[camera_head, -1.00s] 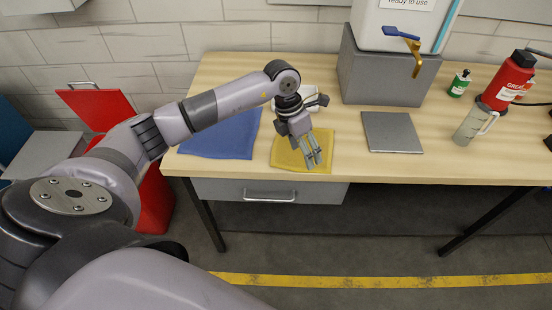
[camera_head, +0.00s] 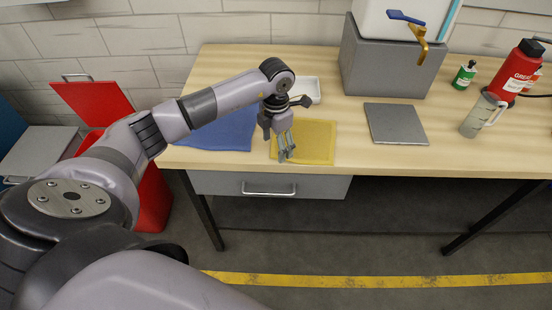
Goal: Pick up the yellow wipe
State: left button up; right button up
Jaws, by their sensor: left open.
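The yellow wipe (camera_head: 318,143) lies flat near the front edge of the wooden table, between a blue wipe and a grey plate. My left gripper (camera_head: 286,153) is over the left part of the yellow wipe, fingers pointing down. Its fingers are open and hold nothing. I cannot tell whether the fingertips touch the cloth. The gripper hides part of the wipe's left side. My right gripper is not in view.
The blue wipe (camera_head: 226,131) lies to the left, partly under my forearm in view. A white tray (camera_head: 306,88) sits behind the gripper. The grey plate (camera_head: 396,124) lies to the right. A grey block (camera_head: 385,72), clear jug (camera_head: 480,116) and red bottle (camera_head: 518,73) stand farther right.

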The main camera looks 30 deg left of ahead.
aim_at(274, 156)
pick_arm(q)
jog(key=shift+f+b, duration=0.4)
jog(key=shift+f, duration=0.65)
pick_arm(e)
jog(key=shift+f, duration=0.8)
pick_arm(q)
jog(key=shift+f, duration=0.1)
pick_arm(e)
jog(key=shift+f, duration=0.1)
pick_arm(q)
jog(key=shift+f+b, duration=0.25)
jog(key=shift+b, duration=0.05)
jog(key=shift+c, duration=0.3)
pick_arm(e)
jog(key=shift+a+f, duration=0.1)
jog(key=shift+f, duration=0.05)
pick_arm(q)
jog(key=shift+c, duration=1)
